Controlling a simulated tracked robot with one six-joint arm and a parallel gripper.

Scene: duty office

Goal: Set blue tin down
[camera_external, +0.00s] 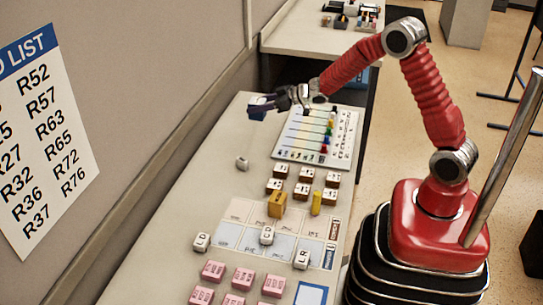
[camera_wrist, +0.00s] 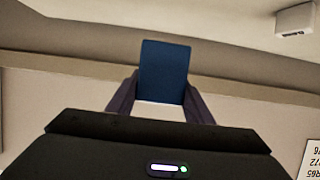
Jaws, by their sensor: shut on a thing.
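The blue tin (camera_wrist: 165,72) is a dark blue block in the wrist view, held upright between two dark fingers. My gripper (camera_wrist: 160,100) is shut on it. In the external view my gripper (camera_external: 262,106) is at the far left end of the table, over its wall-side edge, with the tin (camera_external: 257,108) showing as a small dark blue shape at the fingertips. I cannot tell whether the tin touches the table top (camera_external: 215,190).
A white board with coloured pieces (camera_external: 316,137) lies right of my gripper. A small white cube (camera_external: 242,163) stands nearer. Several brown blocks (camera_external: 304,183), a yellow cylinder (camera_external: 316,204), white cubes and pink blocks (camera_external: 243,278) fill the nearer table. The table's left strip is clear.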

